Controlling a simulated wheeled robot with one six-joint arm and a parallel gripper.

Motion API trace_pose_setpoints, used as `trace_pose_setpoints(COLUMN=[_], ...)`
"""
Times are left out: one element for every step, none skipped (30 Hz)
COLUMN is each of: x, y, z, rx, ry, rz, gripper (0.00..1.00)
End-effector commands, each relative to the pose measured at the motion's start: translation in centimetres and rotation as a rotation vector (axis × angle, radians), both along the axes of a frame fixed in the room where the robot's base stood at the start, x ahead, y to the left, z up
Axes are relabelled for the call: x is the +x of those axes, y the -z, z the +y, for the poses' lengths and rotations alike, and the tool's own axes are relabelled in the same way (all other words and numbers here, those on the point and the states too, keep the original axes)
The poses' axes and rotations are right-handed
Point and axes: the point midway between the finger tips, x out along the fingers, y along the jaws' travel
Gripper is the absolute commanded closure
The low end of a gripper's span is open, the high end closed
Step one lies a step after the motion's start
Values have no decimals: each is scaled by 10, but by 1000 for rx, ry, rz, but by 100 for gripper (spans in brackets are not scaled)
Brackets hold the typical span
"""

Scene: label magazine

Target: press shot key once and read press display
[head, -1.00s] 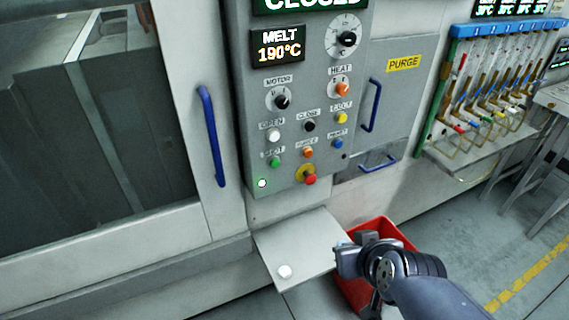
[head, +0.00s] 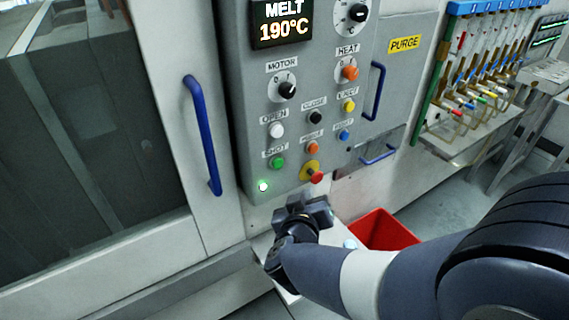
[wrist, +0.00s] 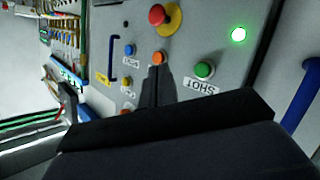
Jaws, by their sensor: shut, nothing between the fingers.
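The green SHOT key (head: 277,163) is at the lower left of the grey control panel; it also shows in the wrist view (wrist: 204,70), above its label. My gripper (head: 303,208) is in front of the panel's bottom edge, below the SHOT key. In the wrist view, my shut, empty fingers (wrist: 157,82) point up toward the orange button, left of the SHOT key. I cannot tell whether they touch the panel. The MELT display (head: 283,24) reads 190°C. No other press display is in the head view.
A red mushroom button on a yellow base (head: 314,175) sits just above my gripper. A blue door handle (head: 203,135) stands at the left. A red bin (head: 385,232) is below right.

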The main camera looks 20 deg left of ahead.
Motion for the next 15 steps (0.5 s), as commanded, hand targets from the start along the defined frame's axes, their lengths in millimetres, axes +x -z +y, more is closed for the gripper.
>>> trace_pose_setpoints(x=[-1, -1, 0, 0, 0, 0, 0, 0, 0, 0, 0, 0, 1, 2, 3], y=[1, 1, 1, 1, 1, 1, 1, 1, 1, 1, 1, 1, 1, 1, 1], z=[1, 1, 1, 1, 1, 0, 0, 0, 0, 0, 1, 1, 2, 3, 5], rx=[-6, -7, -8, -8, -8, -8, -8, -6, -6, -6, -6, -6, -6, -6, -6], ry=[2, 4, 5, 5, 5, 5, 5, 5, 5, 5, 5, 5, 5, 5, 5], rz=[-2, -3, -4, -4, -4, -4, -4, -3, -3, -3, -3, -3, -3, -3, -2], gripper=[100, 100, 100, 100, 100, 100, 100, 100, 100, 100, 100, 100, 100, 100, 100])
